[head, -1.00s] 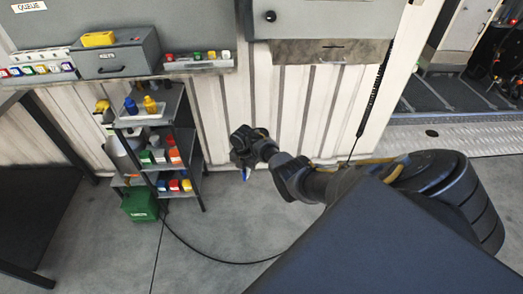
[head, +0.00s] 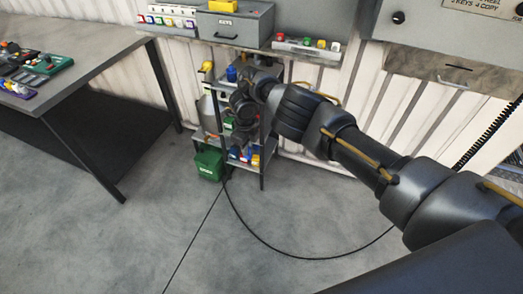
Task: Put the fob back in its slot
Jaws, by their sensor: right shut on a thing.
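My right gripper (head: 241,118) hangs in front of the small shelf unit, pointing down, with its arm reaching in from the right. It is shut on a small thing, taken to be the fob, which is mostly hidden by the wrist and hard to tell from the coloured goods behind. Above and to the left, a white rack (head: 167,20) holds a row of coloured pieces on the wall ledge. To the right of the grey key box (head: 233,27), a grey rack (head: 306,48) holds several small coloured pieces. My left gripper is out of view.
The shelf unit (head: 262,180) stands against the corrugated wall, with a green box (head: 208,164) at its foot. A dark table (head: 95,55) with coloured trays stands at left. A black cable (head: 270,254) crosses the open floor. A wall cabinet (head: 440,30) is at upper right.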

